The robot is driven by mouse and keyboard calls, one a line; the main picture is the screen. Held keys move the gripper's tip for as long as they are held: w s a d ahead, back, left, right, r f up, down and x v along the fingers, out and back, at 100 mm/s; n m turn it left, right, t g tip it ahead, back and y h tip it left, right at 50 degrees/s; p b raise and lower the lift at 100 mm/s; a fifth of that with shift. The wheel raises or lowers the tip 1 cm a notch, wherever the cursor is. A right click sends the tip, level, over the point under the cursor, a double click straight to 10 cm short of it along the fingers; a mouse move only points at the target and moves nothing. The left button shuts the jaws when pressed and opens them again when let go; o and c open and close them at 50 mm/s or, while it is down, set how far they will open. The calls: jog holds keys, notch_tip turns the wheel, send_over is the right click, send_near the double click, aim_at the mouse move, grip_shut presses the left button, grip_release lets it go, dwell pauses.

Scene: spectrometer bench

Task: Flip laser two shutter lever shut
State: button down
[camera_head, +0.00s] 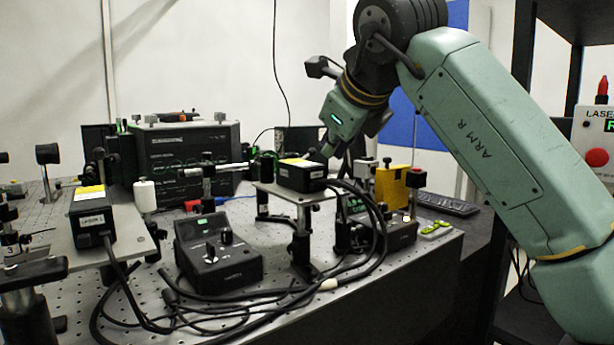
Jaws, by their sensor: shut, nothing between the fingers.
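A black box with a yellow and white label on top (300,174), which looks like laser two, sits on a raised metal plate (268,188) in the middle of the bench. Its front label is too small to read. My gripper (323,154) points down at the back right of this box, very close to it. The fingers are shut with nothing between them. I cannot tell whether they touch the box. I cannot make out the shutter lever or its position. A similar box marked as laser 1 (92,218) stands on a plate at the left.
Thick black cables (372,235) loop from the middle box across the bench. Black controllers (218,252) stand in front and to the right. A yellow block (391,187) and posts stand right of my gripper. A large black instrument (190,155) is behind.

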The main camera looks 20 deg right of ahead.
jog(key=d, duration=0.2)
jog(key=s+d+f+m+h+b, duration=0.1)
jog(key=shift+a, duration=0.1)
jog(key=w+a+f, duration=0.1)
jog(key=w+f, duration=0.2)
jog(key=w, duration=0.6)
jog(key=shift+p, duration=0.3)
jog(key=shift+a, duration=0.1)
jog(key=shift+r, duration=0.1)
dwell(0.4)
